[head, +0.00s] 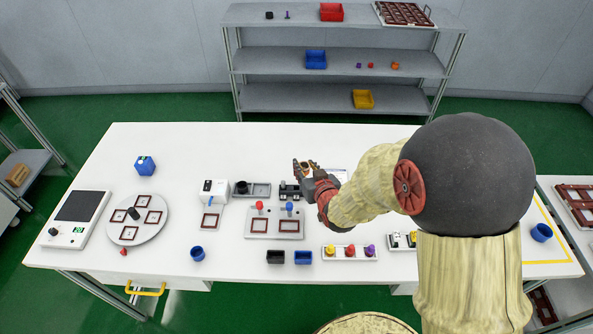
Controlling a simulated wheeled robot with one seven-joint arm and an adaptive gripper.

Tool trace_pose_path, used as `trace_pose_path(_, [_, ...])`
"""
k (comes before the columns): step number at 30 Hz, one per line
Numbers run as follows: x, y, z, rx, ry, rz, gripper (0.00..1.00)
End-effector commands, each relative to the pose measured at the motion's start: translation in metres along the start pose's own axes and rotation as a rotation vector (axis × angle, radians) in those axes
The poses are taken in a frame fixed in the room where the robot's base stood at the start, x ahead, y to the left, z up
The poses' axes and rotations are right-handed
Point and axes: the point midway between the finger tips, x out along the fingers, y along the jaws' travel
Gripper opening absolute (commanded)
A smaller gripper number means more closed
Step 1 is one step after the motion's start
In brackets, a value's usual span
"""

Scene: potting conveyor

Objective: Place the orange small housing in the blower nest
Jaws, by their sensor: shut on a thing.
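My gripper (303,166) is above the middle of the white table, fingers pointing up-left in the picture. It is shut on a small orange-brown thing (306,168), which looks like the orange small housing; the fingers hide part of it. A white box-shaped device (214,188) with a blue part on its front stands left of my gripper, apart from it. A square nest with a dark red frame (210,222) lies just in front of that device and looks empty. This looks like the blower and its nest, but no label is readable.
A grey fixture with a black knob (241,187) stands between device and gripper. A plate with two red-framed squares (274,224) and red and blue knobs lies in front. A round turntable (133,220) and blue cup (197,254) are to the left. My arm covers the table's right part.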

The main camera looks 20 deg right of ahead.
Motion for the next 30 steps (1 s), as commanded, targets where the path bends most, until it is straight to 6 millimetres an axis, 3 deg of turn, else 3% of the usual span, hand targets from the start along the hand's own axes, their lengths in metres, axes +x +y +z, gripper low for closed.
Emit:
trace_pose_path(1, [0.015, 0.000, 0.004, 0.000, -0.003, -0.001, 0.15])
trace_pose_path(8, [0.069, 0.002, 0.006, 0.000, -0.002, 0.000, 0.15])
trace_pose_path(15, [0.114, 0.004, 0.030, 0.001, -0.004, 0.001, 0.15])
trace_pose_path(25, [0.136, 0.005, 0.039, 0.000, -0.001, 0.001, 0.15])
trace_pose_path(30, [0.145, 0.006, 0.064, 0.000, -0.004, 0.001, 0.15])
